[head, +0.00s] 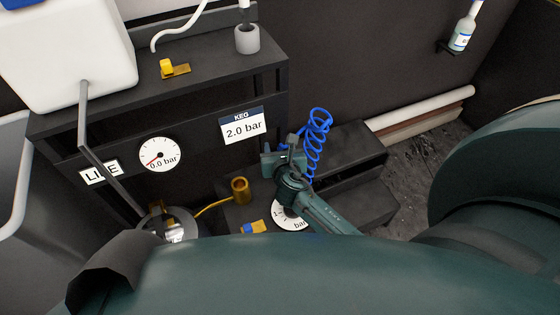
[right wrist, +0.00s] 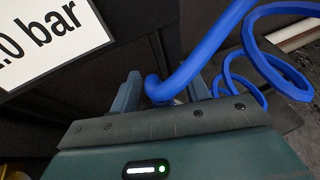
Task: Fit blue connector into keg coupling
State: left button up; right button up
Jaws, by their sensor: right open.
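A coiled blue hose (head: 317,135) hangs beside my right gripper (head: 280,162) in the head view. In the right wrist view the blue hose (right wrist: 205,55) bends down to an end between the two fingers of my right gripper (right wrist: 163,92). The fingers are apart on either side of it, and the gripper is open. The blue connector itself is mostly hidden there. A brass cylindrical fitting (head: 240,190), which looks like the keg coupling, stands lower left of my right gripper, with a yellow hose running to it. My left gripper is not in view.
A dark panel carries the KEG sign (head: 243,126) reading 2.0 bar and a round gauge (head: 160,155) at 0.0 bar. A second gauge (head: 287,218) is partly covered by my right arm. A blue-and-yellow valve (head: 254,227) lies left of it. Dark steps (head: 345,160) stand right.

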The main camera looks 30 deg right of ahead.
jog(key=shift+c, duration=0.6)
grip_shut()
